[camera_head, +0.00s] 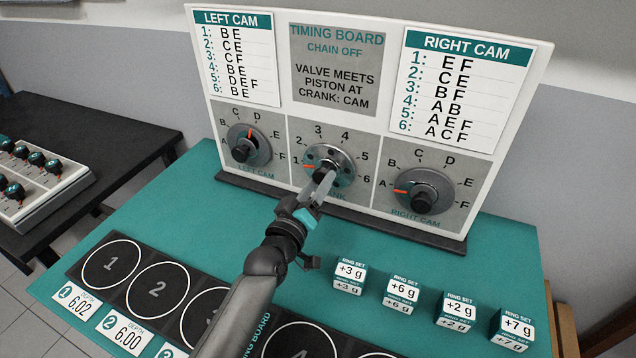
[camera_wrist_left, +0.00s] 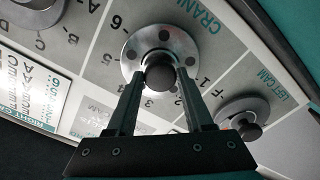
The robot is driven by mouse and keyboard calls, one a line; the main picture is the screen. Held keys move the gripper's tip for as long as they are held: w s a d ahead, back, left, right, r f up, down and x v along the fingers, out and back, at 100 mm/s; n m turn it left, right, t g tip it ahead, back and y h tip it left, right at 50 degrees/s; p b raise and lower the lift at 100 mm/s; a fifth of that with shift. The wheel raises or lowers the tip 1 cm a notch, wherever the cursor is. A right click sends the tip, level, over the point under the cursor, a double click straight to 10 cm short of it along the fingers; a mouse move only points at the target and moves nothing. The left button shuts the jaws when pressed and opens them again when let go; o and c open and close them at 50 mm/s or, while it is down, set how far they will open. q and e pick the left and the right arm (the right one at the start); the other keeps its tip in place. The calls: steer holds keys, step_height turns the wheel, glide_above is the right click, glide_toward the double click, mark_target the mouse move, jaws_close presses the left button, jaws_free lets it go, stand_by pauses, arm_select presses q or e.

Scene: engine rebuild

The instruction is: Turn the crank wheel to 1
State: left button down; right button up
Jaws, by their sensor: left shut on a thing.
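The crank wheel (camera_head: 342,159) is a silver disc with dark holes and a black knob, in the middle of the timing board. Its orange mark is at the left, beside the numeral 1. Numerals 1 to 6 run around it. My left gripper (camera_head: 322,180) reaches up from below and is shut on the knob, hiding part of the wheel's lower side. In the left wrist view, the black knob (camera_wrist_left: 160,77) sits between both fingertips, in front of the silver disc (camera_wrist_left: 139,56). My right gripper is not in view.
The left cam dial (camera_head: 261,152) and right cam dial (camera_head: 433,187) flank the wheel. The right cam's orange mark points toward A. Ring set blocks (camera_head: 402,288) stand on the teal table (camera_head: 190,205). Numbered black circles (camera_head: 158,288) lie in front. A side table (camera_head: 95,140) is at left.

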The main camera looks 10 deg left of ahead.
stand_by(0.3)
arm_select(q)
steer(key=shift+c, duration=1.4)
jaws_free()
steer(key=shift+s, duration=0.1)
steer(key=s+a+p, duration=0.1)
steer(key=s+a, duration=0.2)
steer(key=s, duration=1.1)
steer(key=shift+s, duration=0.4)
